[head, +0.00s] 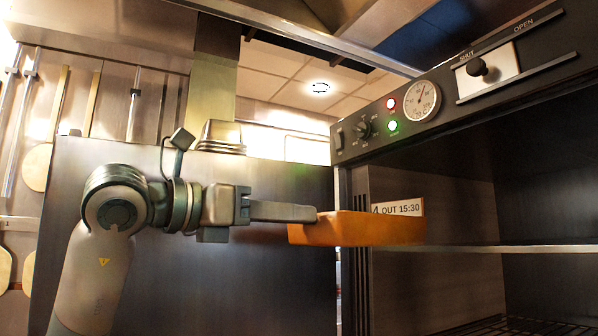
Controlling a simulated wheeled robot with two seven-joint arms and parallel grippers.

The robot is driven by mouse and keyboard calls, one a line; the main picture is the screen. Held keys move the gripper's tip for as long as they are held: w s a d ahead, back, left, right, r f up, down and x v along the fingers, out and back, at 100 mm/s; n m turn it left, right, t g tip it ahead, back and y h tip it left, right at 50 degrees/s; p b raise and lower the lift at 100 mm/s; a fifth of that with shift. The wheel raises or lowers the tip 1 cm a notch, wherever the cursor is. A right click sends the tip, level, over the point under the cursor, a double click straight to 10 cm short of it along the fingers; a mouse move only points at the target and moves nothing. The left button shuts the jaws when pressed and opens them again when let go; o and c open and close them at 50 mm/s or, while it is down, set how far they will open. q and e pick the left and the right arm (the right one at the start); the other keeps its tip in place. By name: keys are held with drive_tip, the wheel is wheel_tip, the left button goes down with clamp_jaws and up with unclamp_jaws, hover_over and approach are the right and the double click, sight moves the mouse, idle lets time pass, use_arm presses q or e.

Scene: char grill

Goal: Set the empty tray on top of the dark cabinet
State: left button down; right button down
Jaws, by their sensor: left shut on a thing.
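An orange tray (355,231) hangs in the air at mid-picture, seen from the side and slightly below, so its inside is hidden. My left gripper (308,214) comes in from the left and is shut on the tray's left end. A dark cabinet (340,148) with a control panel, dial and lamps stands on the right with its front open. The tray's right part overlaps the cabinet's opening in the picture, below the panel. The cabinet's top surface is not visible from here. My right gripper is not in view.
A metal shelf edge (500,249) crosses the cabinet opening, with a wire rack (510,327) lower down. A large dark panel (270,185) stands behind my arm. Long-handled tools hang at the far left.

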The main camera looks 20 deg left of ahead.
use_arm(q)
drive_tip(key=w+a+f+m+g+h, duration=0.1)
drive_tip(key=a+f+h, duration=0.15)
drive_tip(key=f, duration=1.45)
drive_tip(key=w+a+f+m+g+h, duration=0.15)
drive_tip(key=a+f, duration=0.25)
drive_tip(key=f, duration=1.4)
drive_tip(key=s+a+f, duration=0.1)
drive_tip(key=s+f, duration=0.3)
drive_tip(key=f, duration=0.4)
drive_tip(key=s+a+f, duration=0.2)
drive_tip(key=s+f, duration=0.2)
drive_tip(key=f, duration=0.4)
drive_tip(key=s+d+f+g, duration=0.1)
drive_tip(key=d+f, duration=0.1)
drive_tip(key=d, duration=0.5)
drive_tip(key=shift+s+f+m, duration=0.15)
drive_tip(key=shift+s+m, duration=0.25)
drive_tip(key=shift+m, duration=0.05)
